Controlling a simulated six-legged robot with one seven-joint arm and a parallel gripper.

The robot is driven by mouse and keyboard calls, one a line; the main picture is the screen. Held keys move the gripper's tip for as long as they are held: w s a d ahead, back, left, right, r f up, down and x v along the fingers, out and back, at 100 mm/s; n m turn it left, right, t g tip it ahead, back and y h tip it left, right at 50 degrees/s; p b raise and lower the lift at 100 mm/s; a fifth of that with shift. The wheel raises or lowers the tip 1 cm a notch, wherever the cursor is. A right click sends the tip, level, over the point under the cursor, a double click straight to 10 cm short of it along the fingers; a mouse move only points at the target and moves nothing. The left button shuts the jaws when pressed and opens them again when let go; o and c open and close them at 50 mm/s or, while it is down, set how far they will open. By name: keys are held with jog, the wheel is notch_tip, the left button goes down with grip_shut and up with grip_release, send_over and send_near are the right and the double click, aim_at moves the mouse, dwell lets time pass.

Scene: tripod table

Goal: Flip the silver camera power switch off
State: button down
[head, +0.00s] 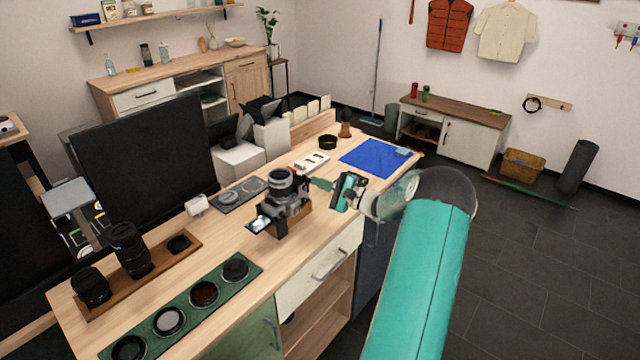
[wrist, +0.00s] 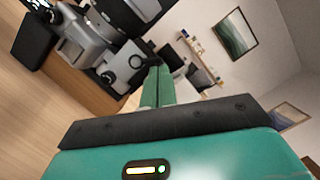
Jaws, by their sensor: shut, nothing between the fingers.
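The silver camera (head: 284,190) stands on a wooden block on the table, with its lens up and a lit flip-out screen at its lower left. In the wrist view the camera's silver body (wrist: 90,45) fills the upper left, with a round dial on its near side. My gripper (head: 316,184) is just right of the camera in the head view. In the wrist view its green fingers (wrist: 158,75) are shut together with nothing between them, their tips close beside the camera dial. I cannot tell whether they touch. The power switch is too small to make out.
A green mat with lens filters (head: 205,292) and a wooden tray with lenses (head: 136,258) lie at the left. A dark monitor (head: 145,160) stands behind. A blue cloth (head: 372,157) lies at the far right of the table (head: 232,225). Bare wood lies in front of the camera.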

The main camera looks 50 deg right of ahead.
jog(key=shift+r+n, duration=0.15)
jog(key=shift+n, duration=0.35)
jog(key=n, duration=0.2)
jog(key=a+r+n+g, duration=0.1)
jog(key=n, duration=0.1)
jog(key=shift+d, duration=0.15)
dwell(0.4)
